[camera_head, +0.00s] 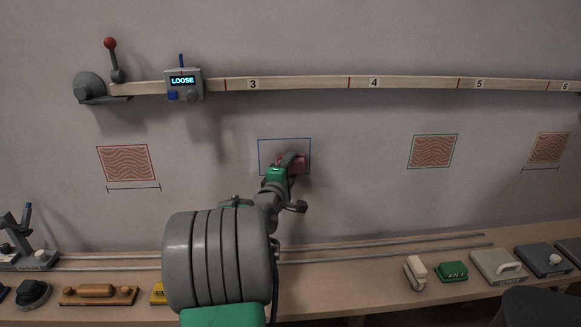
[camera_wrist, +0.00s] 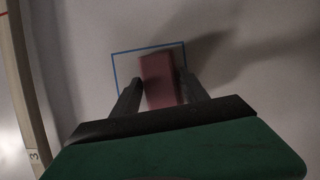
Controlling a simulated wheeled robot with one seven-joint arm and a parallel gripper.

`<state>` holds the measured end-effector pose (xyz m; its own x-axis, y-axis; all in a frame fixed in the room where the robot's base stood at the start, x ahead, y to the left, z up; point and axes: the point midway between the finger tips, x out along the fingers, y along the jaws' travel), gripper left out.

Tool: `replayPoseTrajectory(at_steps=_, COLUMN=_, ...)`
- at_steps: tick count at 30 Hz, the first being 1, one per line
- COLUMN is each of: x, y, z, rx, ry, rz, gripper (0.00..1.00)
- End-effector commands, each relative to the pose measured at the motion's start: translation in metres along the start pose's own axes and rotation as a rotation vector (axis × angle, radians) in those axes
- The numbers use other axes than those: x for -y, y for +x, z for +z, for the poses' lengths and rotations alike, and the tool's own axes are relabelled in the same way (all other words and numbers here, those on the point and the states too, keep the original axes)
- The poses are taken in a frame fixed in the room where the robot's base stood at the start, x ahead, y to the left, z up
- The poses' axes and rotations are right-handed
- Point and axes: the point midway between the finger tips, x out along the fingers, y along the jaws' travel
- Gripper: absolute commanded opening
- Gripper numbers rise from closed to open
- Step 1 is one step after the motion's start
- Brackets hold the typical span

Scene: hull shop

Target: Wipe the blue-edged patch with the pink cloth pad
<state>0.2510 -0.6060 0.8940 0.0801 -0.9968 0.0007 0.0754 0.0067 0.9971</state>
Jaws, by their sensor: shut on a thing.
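The blue-edged patch (camera_head: 266,153) is on the wall, left of centre in the head view. Its visible inside is plain grey, with no wavy lines showing. My gripper (camera_head: 288,165) is in front of its lower right part. In the wrist view my gripper (camera_wrist: 158,88) is shut on the pink cloth pad (camera_wrist: 158,72), which lies between the two fingers. The pad (camera_head: 302,162) covers part of the patch. The blue edge (camera_wrist: 114,68) shows around the pad in the wrist view. I cannot tell whether the pad touches the wall.
A numbered rail (camera_head: 310,83) runs above, carrying a box (camera_head: 183,84) reading LOOSE. Red-edged (camera_head: 126,163), green-edged (camera_head: 432,151) and orange-edged (camera_head: 549,147) wavy patches are on the wall. A bench (camera_head: 355,289) below holds several tools and blocks.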

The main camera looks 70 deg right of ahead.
Motion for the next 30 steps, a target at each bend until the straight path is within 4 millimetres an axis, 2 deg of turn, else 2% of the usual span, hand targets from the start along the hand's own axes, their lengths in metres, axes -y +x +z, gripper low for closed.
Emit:
replayPoseTrajectory(at_steps=1, x=0.011, y=0.0, z=-0.001, rx=-0.001, ry=0.0, rz=-0.001, gripper=0.16)
replayPoseTrajectory(at_steps=3, x=0.017, y=-0.001, z=-0.002, rx=-0.001, ry=0.0, rz=0.0, gripper=0.16)
replayPoseTrajectory(at_steps=8, x=0.02, y=-0.001, z=-0.002, rx=-0.001, ry=0.0, rz=0.001, gripper=0.16)
replayPoseTrajectory(at_steps=16, x=0.046, y=-0.001, z=-0.004, rx=-0.001, ry=0.0, rz=0.001, gripper=0.16)
replayPoseTrajectory(at_steps=24, x=0.048, y=-0.001, z=-0.004, rx=-0.001, ry=0.001, rz=0.001, gripper=0.16)
replayPoseTrajectory(at_steps=25, x=0.048, y=-0.001, z=-0.004, rx=-0.001, ry=0.001, rz=0.001, gripper=0.5)
replayPoseTrajectory(at_steps=30, x=0.048, y=-0.001, z=-0.004, rx=-0.001, ry=0.0, rz=0.001, gripper=0.36)
